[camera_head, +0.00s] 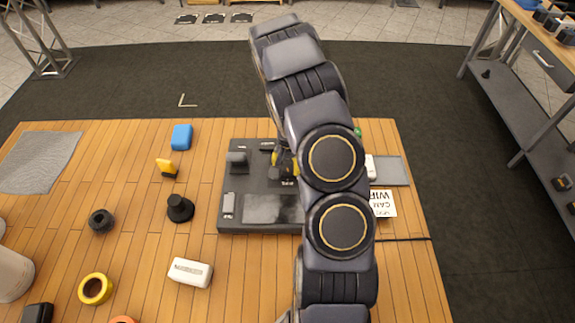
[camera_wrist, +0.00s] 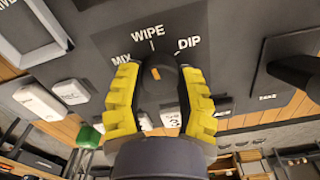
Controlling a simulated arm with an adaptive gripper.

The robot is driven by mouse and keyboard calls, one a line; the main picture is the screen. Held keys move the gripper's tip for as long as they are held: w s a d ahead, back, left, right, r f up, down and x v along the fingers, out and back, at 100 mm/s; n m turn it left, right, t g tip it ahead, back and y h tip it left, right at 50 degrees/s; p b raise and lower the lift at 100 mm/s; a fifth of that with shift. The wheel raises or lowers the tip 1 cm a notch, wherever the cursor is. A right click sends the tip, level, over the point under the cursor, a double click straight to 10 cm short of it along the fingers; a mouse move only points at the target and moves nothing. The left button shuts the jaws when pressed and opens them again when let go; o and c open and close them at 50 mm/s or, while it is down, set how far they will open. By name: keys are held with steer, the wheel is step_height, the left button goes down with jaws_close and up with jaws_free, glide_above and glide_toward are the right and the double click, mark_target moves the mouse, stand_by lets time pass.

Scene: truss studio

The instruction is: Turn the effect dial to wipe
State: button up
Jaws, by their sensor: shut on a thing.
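The effect dial (camera_wrist: 160,88) is a dark round knob with an orange mark on the grey switcher panel (camera_wrist: 226,60). In the wrist view, the labels MIX, WIPE (camera_wrist: 147,32) and DIP (camera_wrist: 189,42) are printed around it. The orange mark points up, close to in line with the tick under WIPE. My gripper (camera_wrist: 161,80) has ribbed yellow fingers, one on each side of the dial, shut on it. In the head view, the panel (camera_head: 240,185) lies on the wooden table, and my arm hides its right part and the dial.
A dark lever (camera_wrist: 298,72) stands right of the dial in the wrist view. In the head view, a cue card (camera_head: 384,204) lies right of my arm. A blue block (camera_head: 182,137), black knob-like piece (camera_head: 180,209) and yellow tape roll (camera_head: 95,289) lie left of the panel.

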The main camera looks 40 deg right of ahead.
mark_target(287, 167)
steer(key=shift+m, duration=0.4)
steer(key=o, duration=1.1)
step_height(287, 167, up, 12)
stand_by(0.5)
